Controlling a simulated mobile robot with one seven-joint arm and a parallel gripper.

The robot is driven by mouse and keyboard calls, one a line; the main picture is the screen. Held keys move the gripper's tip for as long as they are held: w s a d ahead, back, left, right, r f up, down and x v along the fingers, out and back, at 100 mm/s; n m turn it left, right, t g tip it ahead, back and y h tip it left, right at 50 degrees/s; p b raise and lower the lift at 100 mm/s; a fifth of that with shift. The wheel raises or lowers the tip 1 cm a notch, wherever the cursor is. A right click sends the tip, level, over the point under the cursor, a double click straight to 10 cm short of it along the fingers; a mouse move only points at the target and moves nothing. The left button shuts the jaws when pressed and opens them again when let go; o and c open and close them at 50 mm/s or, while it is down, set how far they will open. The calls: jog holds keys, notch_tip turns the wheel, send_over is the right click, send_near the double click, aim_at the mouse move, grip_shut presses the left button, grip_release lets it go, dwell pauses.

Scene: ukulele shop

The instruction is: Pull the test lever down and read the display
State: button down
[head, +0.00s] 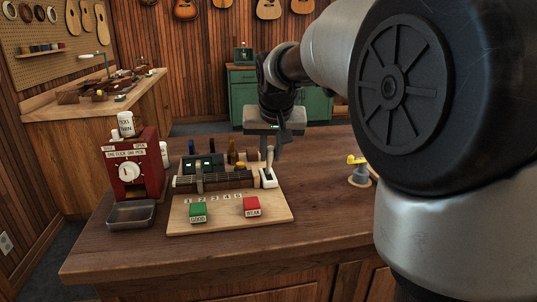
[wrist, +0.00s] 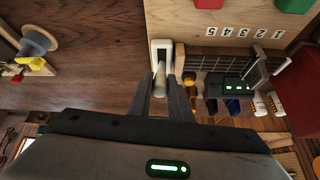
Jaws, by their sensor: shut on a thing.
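The test lever (head: 268,178) is a pale handle on a white base at the right end of the wooden test board (head: 235,214). In the wrist view the lever's handle (wrist: 159,78) stands between my two fingers. My gripper (head: 271,152) is above the lever's base and is shut on the handle. It also shows in the wrist view (wrist: 160,90). The display (wrist: 237,88) is a dark unit with small green lit marks beside a fretted neck. It also shows in the head view (head: 202,162), too small to read.
A green button (head: 198,212) and a red button (head: 251,207) sit at the board's front. A red box with a dial (head: 133,172) and a metal tray (head: 131,214) stand at left. A spool (head: 359,175) stands to the right. The table front is clear.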

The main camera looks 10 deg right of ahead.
jog(key=shift+s+d+f, duration=0.1)
jog(key=shift+s+f, duration=0.7)
jog(key=shift+s, duration=0.25)
jog(key=shift+f, duration=0.1)
jog(key=c, duration=1.7)
grip_release()
jog(key=shift+o, duration=0.3)
jog(key=shift+r, duration=0.2)
jog(key=shift+r, duration=0.1)
jog(key=p+v, duration=0.4)
jog(key=v, duration=1.3)
jog(key=shift+r, duration=0.15)
